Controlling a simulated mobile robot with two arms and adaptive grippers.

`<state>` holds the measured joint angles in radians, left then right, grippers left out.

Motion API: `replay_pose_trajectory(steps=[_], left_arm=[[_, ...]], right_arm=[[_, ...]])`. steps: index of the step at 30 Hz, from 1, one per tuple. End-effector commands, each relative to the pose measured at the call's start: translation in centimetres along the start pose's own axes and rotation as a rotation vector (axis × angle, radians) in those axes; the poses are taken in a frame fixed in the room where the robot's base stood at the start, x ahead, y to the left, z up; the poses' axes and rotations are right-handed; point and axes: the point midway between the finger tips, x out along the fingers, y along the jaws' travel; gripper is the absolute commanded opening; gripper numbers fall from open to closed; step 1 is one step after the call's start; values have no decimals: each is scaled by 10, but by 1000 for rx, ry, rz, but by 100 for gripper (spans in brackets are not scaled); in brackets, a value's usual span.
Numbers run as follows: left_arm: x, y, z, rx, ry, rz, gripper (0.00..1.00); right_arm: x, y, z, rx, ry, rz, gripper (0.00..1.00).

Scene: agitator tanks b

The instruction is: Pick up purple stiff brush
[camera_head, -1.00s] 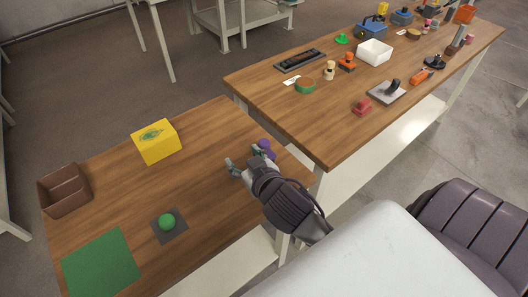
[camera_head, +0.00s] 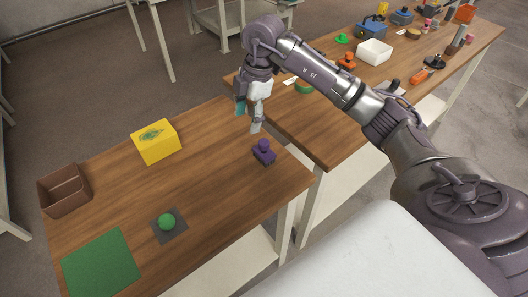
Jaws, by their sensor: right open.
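The purple stiff brush (camera_head: 264,153) stands on the near wooden table (camera_head: 215,200), close to its right edge, with its round knob up. My right gripper (camera_head: 248,118) is raised above the table, pointing down, behind and slightly left of the brush in the picture. Its fingers are open and empty, apart from the brush. My left gripper is not in view.
A second table (camera_head: 310,125) with several objects, including a white bin (camera_head: 375,51), stands at right.

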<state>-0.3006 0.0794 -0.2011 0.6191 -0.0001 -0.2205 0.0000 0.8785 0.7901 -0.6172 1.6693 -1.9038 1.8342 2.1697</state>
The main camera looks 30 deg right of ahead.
Motion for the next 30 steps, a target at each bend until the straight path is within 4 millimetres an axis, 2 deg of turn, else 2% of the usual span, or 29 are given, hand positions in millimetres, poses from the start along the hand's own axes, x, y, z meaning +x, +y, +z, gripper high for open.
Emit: replay_pose_trajectory(steps=[1, 3, 6, 18, 25, 30], left_arm=[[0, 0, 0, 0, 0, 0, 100], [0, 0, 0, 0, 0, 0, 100], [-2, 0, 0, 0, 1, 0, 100], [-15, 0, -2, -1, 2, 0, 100], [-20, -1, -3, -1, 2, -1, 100], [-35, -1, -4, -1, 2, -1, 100]], right_arm=[[-11, 0, 20, 64, -76, -14, 63], [-21, -3, 38, 132, -148, -31, 63], [-22, -6, 51, 178, -196, -46, 63], [46, -11, 64, 179, -198, -48, 63], [62, -11, 65, 177, -196, -48, 63], [87, -12, 65, 178, -196, -50, 63]])
